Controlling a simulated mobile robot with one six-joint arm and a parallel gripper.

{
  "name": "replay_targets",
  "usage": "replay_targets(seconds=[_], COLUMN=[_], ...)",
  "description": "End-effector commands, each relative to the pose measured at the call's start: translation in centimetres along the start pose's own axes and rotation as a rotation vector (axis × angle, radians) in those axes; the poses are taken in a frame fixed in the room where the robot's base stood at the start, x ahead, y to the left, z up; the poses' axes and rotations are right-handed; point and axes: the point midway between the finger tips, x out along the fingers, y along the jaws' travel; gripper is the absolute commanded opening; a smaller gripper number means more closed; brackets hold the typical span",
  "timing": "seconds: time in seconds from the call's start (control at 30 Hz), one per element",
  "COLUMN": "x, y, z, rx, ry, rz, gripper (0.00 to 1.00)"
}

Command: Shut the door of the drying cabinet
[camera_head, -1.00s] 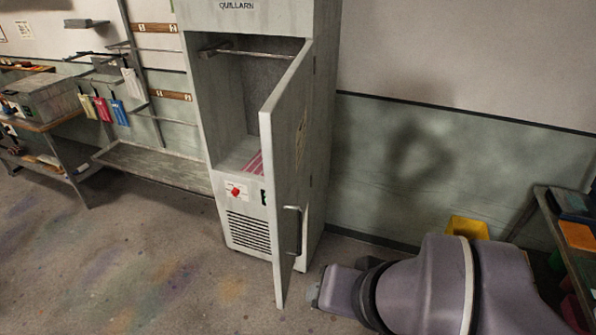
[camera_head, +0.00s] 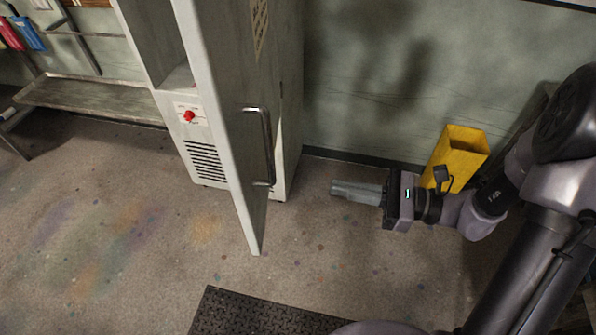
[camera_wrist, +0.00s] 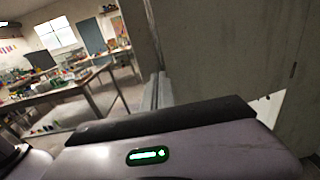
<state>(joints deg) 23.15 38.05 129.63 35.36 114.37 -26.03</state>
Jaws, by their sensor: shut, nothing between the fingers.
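The drying cabinet (camera_head: 286,120) is a tall grey-white unit against the wall in the head view. Its door (camera_head: 232,150) stands wide open, swung out toward me, with a metal bar handle (camera_head: 266,148) on its right-hand face. My gripper (camera_head: 335,189) is shut and empty, to the right of the door and handle, apart from them in the head view and pointing left. In the wrist view a large grey panel (camera_wrist: 235,50) fills the right side; I cannot tell which part of the cabinet it is.
A yellow bin (camera_head: 459,152) stands by the wall behind my arm. A black mat (camera_head: 255,315) lies on the floor in front. A metal rack shelf (camera_head: 90,97) is left of the cabinet. The floor left of the door is clear.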

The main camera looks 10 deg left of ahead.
Motion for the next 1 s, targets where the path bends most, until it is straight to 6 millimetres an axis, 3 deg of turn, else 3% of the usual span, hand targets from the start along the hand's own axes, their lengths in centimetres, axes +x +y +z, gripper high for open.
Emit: replay_targets(seconds=[0.3,0.5,1.0], x=[7.0,10.0,10.9], y=[0.2,0.2,0.2], z=[-0.2,-0.2,-0.1], rx=[-0.001,-0.001,0.0], ry=[0.002,0.003,0.002], rz=[0.008,0.007,0.003], gripper=[0.0,0.0,0.0])
